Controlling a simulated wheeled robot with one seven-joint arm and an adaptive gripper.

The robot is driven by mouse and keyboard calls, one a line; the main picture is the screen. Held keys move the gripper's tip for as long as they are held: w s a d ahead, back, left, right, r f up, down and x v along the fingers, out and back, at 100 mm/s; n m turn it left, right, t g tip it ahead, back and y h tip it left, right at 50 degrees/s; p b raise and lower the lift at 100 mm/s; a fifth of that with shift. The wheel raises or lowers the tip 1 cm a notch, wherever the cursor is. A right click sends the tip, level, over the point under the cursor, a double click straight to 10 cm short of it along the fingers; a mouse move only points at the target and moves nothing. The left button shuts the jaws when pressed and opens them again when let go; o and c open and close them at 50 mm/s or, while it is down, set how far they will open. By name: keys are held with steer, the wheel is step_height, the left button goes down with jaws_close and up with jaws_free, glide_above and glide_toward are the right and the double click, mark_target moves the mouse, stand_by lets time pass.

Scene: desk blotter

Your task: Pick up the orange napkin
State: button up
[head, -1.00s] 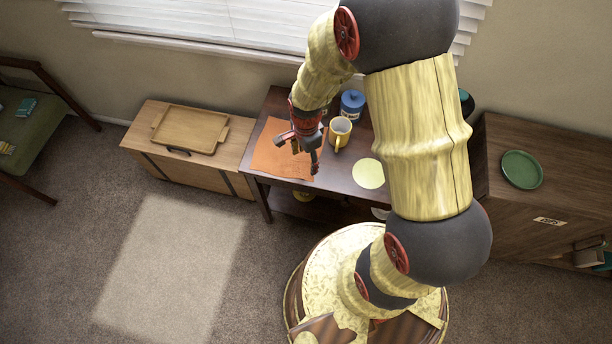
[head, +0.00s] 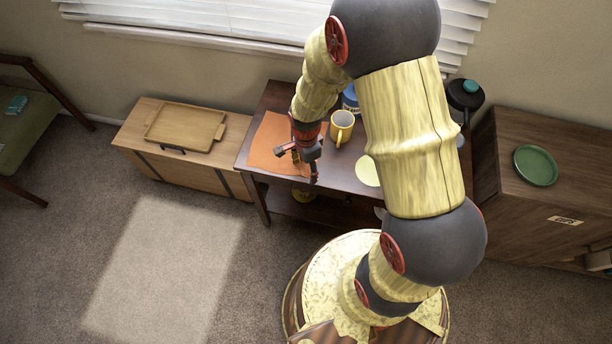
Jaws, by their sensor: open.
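The orange napkin (head: 268,140) lies flat at the left end of the dark wooden table (head: 338,176). My gripper (head: 296,164) is open over the napkin's right, front part, with its fingers pointing down. One finger is over the orange cloth and the other is near its right edge. I cannot tell whether the fingertips touch the napkin. My wrist and gripper hide part of the napkin's right side.
A yellow mug (head: 341,127) stands close right of my gripper, with a blue jar (head: 350,98) behind it. A pale yellow disc (head: 367,171) lies further right, partly behind my arm. A wooden tray (head: 185,127) sits on the chest at left.

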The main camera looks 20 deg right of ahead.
steer(key=shift+f, duration=0.35)
steer(key=shift+f, duration=0.15)
steer(key=shift+c, duration=0.2)
steer(key=shift+s+f, duration=0.25)
steer(key=shift+s, duration=0.2)
steer(key=c, duration=1)
jaws_close()
steer(key=shift+r, duration=0.1)
stand_by(0.7)
step_height(320, 180, up, 12)
steer(key=p, duration=0.9)
steer(key=shift+w+r, duration=0.15)
steer(key=shift+w, duration=0.3)
